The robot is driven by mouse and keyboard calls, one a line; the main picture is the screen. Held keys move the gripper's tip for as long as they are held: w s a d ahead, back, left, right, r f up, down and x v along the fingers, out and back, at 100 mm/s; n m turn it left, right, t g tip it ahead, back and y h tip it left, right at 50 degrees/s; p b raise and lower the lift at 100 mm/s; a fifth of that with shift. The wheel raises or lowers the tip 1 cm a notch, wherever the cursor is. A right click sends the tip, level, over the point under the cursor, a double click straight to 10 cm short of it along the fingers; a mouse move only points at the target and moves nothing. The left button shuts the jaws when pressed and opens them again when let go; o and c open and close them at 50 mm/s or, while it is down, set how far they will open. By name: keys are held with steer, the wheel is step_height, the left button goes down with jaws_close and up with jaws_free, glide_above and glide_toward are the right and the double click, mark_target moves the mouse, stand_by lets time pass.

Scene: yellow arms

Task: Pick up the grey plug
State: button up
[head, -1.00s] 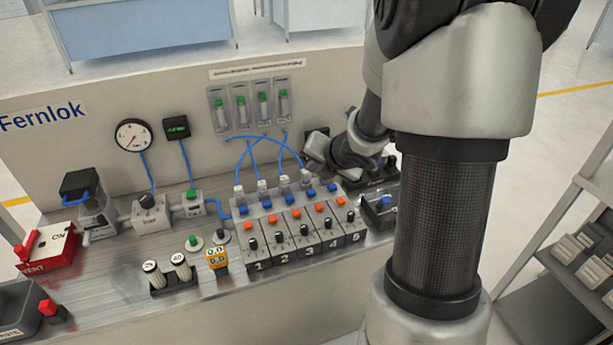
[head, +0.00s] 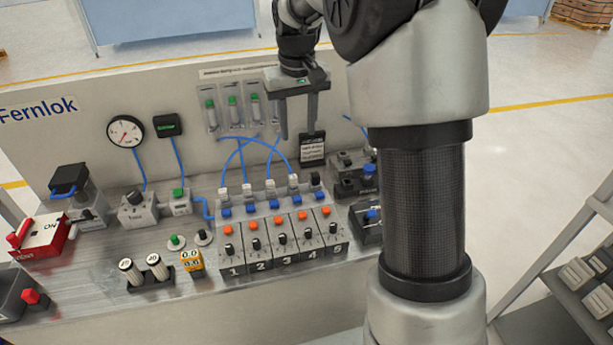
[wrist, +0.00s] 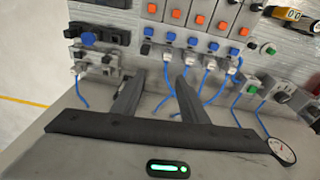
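The grey plug (head: 203,236) appears to be the small dark grey knob on a pale round base, standing on the bench behind the yellow gauge. It also shows small in the wrist view (wrist: 253,47). A similar plug with a green top (head: 176,241) stands just left of it. My gripper (head: 298,133) is up in front of the back panel, right and above of the grey plug and well apart from it. In the wrist view its two fingers (wrist: 161,77) are spread with nothing between them.
The numbered valve row (head: 282,235) with blue hoses stands between my gripper and the plug. The yellow gauge (head: 191,262) and a black holder with two white-topped cylinders (head: 146,275) are close in front. A dark fitting (head: 316,180) tops the fifth valve.

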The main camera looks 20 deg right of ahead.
mark_target(293, 176)
steer(key=shift+m, duration=0.3)
steer(key=f, duration=0.5)
steer(key=w+a+f, duration=0.1)
steer(key=f, duration=0.5)
steer(key=f+b, duration=0.1)
steer(key=f, duration=0.5)
steer(key=shift+w+a, duration=0.15)
steer(key=shift+w, duration=0.2)
steer(key=shift+r, duration=0.1)
steer(key=shift+c, duration=0.2)
jaws_close()
